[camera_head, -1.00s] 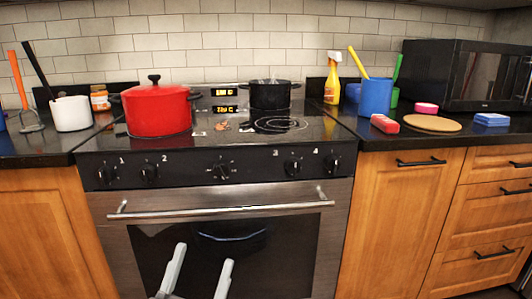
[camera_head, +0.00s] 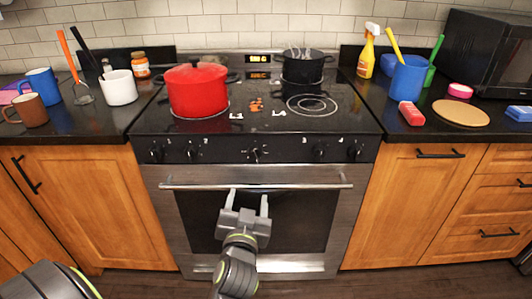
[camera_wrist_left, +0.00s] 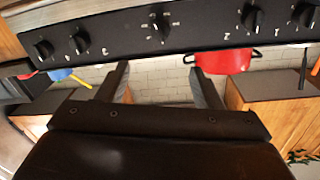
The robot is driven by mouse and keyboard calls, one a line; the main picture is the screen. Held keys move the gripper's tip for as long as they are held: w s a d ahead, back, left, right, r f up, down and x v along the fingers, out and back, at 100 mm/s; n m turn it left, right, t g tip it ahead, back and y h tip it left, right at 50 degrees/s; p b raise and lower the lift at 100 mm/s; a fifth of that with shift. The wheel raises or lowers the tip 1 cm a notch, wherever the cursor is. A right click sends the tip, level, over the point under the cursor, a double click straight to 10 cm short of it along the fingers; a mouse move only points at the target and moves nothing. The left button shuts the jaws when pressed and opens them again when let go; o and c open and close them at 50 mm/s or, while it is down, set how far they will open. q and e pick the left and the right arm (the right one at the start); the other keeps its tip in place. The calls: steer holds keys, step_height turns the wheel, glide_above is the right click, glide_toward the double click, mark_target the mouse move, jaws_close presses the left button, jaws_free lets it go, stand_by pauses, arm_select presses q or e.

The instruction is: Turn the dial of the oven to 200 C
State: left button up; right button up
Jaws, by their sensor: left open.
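The oven (camera_head: 255,225) has a black front panel with several knobs. The middle knob (camera_head: 258,153), with white markings around it, is the oven dial; its setting is too small to read. In the left wrist view, which looks upside down, the dial (camera_wrist_left: 160,27) shows a white pointer line near the top centre. My left gripper (camera_head: 249,198) is open and empty in front of the oven door, its fingertips just below the door handle (camera_head: 255,186) in the picture and below the dial. Its two fingers (camera_wrist_left: 162,88) are spread apart in the wrist view. My right gripper is not in view.
The door handle bar crosses between gripper and panel in the head view. A red pot (camera_head: 197,92) and a black pot (camera_head: 304,68) stand on the stove. Mugs and utensils are on the left counter; a spray bottle (camera_head: 368,50) and blue container (camera_head: 409,77) on the right.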

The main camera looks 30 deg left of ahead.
mark_target(254, 157)
arm_select(q)
steer(key=x, duration=1.7)
steer(key=shift+w+r, duration=0.1)
steer(key=shift+w, duration=0.1)
steer(key=shift+c, duration=0.4)
steer(key=c, duration=0.9)
